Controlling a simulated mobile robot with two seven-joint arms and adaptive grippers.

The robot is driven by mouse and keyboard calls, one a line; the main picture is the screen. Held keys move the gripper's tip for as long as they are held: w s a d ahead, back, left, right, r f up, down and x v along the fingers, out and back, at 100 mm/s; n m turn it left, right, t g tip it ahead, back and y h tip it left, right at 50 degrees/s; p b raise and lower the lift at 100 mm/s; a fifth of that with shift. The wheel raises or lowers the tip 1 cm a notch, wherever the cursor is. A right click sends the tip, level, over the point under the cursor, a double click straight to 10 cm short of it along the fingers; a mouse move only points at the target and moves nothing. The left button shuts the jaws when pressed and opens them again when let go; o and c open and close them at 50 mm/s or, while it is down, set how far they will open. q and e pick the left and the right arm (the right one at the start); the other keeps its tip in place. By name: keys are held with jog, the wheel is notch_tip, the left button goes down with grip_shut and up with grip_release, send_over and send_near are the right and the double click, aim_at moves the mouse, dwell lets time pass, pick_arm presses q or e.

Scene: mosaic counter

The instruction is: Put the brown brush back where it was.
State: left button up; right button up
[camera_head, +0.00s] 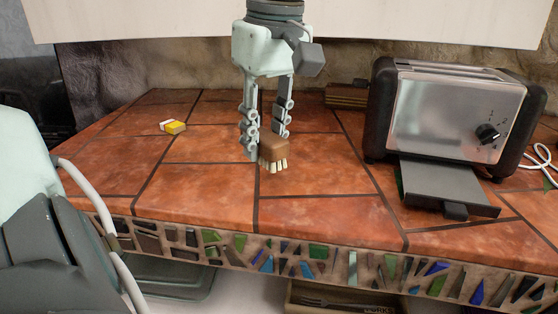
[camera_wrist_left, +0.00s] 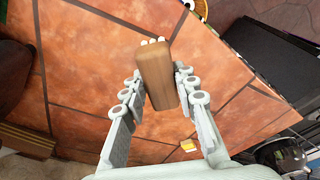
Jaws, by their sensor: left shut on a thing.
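The brown brush (camera_head: 273,149) has a wooden block body and pale bristle tufts that point down in the head view. My left gripper (camera_head: 267,150) comes down from above and is shut on the brush, its two fingers on either side of the block. In the left wrist view the brush (camera_wrist_left: 158,75) sits between the fingertips of my left gripper (camera_wrist_left: 155,85), with a few pale tufts showing at its far end. Whether the bristles touch the counter or hang just above it, I cannot tell. My right gripper is not in view.
The tiled counter (camera_head: 210,190) has free room around the brush. A silver toaster (camera_head: 455,115) with its tray out stands at the right. A small yellow and white block (camera_head: 173,126) lies at the left. A brown wooden thing (camera_head: 346,95) sits at the back near the toaster.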

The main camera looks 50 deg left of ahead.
pick_arm(q)
jog(key=w+f, duration=0.1)
jog(key=w, duration=0.1)
jog(key=shift+w+d+f, duration=0.1)
jog(key=shift+w+f, duration=0.25)
notch_tip(320, 180, down, 4)
jog(key=shift+r, duration=0.1)
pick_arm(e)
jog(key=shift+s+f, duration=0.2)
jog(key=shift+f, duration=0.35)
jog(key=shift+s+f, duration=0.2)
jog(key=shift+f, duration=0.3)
